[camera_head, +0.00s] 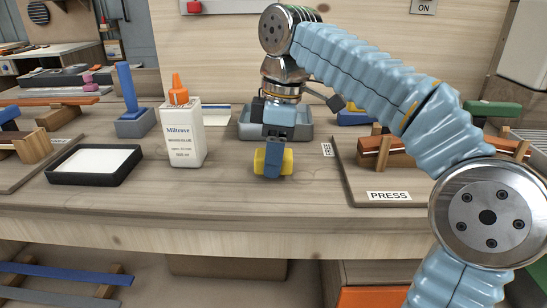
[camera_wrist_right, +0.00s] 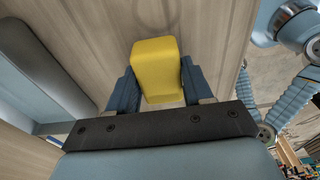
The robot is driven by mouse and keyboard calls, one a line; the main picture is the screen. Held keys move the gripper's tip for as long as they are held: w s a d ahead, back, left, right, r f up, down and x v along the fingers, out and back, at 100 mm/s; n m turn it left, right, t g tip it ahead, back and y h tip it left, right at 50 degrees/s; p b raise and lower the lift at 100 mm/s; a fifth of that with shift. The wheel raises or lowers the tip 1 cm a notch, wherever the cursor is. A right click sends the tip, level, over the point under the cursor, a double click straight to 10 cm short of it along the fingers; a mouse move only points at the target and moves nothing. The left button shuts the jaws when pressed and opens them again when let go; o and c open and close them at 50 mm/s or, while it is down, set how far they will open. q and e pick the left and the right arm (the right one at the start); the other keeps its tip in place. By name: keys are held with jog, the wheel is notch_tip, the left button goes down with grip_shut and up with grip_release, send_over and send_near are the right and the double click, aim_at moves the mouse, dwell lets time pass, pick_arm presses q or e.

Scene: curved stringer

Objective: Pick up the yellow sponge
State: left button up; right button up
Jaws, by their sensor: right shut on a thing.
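The yellow sponge (camera_head: 260,161) is a small rounded block near the front middle of the wooden workbench in the head view. My right gripper (camera_head: 272,163) is shut on it, with a blue finger crossing its near side. In the right wrist view the yellow sponge (camera_wrist_right: 156,68) sits between the two dark blue fingers of the right gripper (camera_wrist_right: 157,88). I cannot tell whether the sponge still touches the bench. My left gripper is in neither view.
A white glue bottle (camera_head: 190,135) with an orange cap stands left of the sponge. A dark tray with a white inside (camera_head: 95,161) lies further left. A grey tray (camera_head: 303,124) is behind the gripper. A PRESS board (camera_head: 357,184) is at the right.

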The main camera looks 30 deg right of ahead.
jog(key=s+a+r+p, duration=0.2)
jog(key=a+r, duration=0.4)
jog(key=s+a+r+p, duration=0.2)
jog(key=s+a+r, duration=0.1)
jog(key=a+r, duration=0.3)
jog(key=shift+s+a, duration=0.35)
jog(key=shift+a, duration=0.1)
